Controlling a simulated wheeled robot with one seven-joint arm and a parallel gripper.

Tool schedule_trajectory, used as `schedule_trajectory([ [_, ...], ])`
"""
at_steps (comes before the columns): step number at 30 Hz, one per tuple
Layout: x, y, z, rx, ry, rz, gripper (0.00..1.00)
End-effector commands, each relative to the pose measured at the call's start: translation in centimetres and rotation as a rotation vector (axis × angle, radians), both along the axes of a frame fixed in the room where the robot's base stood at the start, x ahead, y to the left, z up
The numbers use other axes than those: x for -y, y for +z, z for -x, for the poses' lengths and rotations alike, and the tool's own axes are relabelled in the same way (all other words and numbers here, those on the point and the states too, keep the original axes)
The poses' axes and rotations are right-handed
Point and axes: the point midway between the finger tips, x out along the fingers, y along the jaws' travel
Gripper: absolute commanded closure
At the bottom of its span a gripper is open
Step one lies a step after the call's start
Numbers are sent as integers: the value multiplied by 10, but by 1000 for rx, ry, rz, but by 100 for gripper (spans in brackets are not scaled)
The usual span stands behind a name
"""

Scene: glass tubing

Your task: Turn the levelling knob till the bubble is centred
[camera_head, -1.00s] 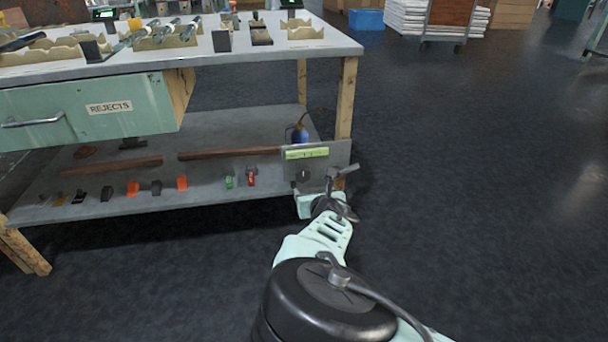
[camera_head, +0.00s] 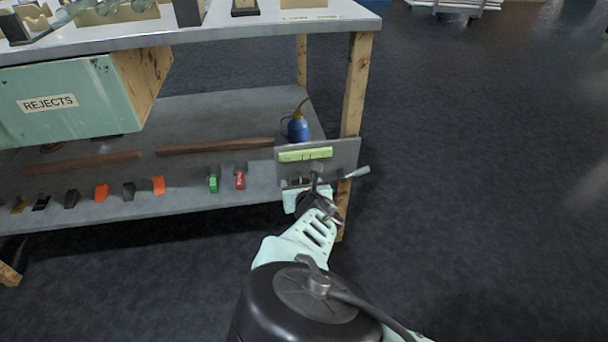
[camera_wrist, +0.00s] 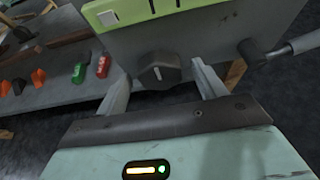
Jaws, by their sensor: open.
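A grey plate (camera_head: 345,150) at the shelf's right end carries a green level vial (camera_head: 305,154). In the wrist view the vial (camera_wrist: 200,4) is cut off by the top edge. A pale bubble (camera_wrist: 108,18) sits near its left end, left of the two black marks. The dark round levelling knob (camera_wrist: 160,72), with a white pointer line, is on the plate below the vial. My gripper (camera_wrist: 162,78) is open, one finger on each side of the knob, with visible gaps. In the head view my gripper (camera_head: 306,190) partly hides the knob.
A lever with a dark hub (camera_wrist: 250,52) sticks out right of the knob, close to my right finger. A wooden table leg (camera_head: 355,90) and a blue oil can (camera_head: 298,128) are near the plate. Clips and wooden bars lie on the lower shelf (camera_head: 200,115). Floor is clear at right.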

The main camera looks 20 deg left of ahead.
Motion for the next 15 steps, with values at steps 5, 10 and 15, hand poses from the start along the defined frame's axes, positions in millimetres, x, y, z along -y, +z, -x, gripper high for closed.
schedule_trajectory([
  [5, -2, -2, 3, 0, 1, 0, 30],
  [10, -2, -2, 3, 0, 1, 0, 30],
  [15, -2, -2, 3, 0, 1, 0, 61],
])
